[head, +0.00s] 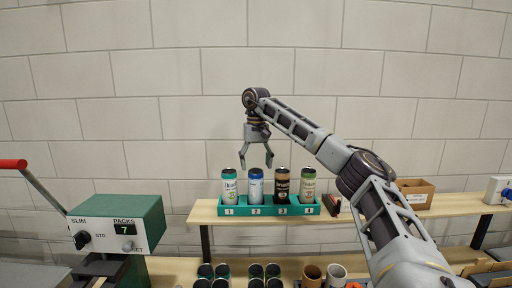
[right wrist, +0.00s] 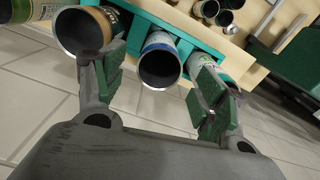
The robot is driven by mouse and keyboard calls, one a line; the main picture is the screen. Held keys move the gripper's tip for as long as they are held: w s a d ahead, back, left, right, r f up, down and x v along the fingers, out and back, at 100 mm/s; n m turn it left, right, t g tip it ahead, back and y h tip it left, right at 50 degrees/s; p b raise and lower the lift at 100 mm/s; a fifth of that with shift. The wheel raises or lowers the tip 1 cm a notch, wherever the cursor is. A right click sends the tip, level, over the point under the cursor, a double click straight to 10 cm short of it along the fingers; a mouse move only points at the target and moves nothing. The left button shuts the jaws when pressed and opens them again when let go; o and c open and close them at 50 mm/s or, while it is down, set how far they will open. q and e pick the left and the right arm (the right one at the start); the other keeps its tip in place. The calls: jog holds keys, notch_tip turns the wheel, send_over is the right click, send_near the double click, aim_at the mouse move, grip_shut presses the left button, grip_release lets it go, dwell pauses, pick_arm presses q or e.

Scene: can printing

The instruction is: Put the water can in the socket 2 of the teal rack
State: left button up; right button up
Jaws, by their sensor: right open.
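The teal rack (head: 268,212) stands on the wooden shelf with sockets labelled 1 to 4, each holding an upright can. The white-and-blue can (head: 255,190), which looks like the water can, stands in socket 2. A white-and-green can (head: 229,189) is in socket 1, a dark brown can (head: 282,191) in socket 3, a green-and-tan can (head: 308,188) in socket 4. My right gripper (head: 257,160) is open, pointing down above the blue can, apart from it. In the right wrist view the blue can (right wrist: 160,62) shows between the open fingers. My left gripper is out of view.
A cardboard box (head: 416,194) sits on the shelf (head: 450,204) at right. Several dark cans (head: 205,271) and brown and white cups (head: 311,274) stand on the lower surface.

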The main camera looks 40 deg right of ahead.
jog(key=shift+r, duration=2.95)
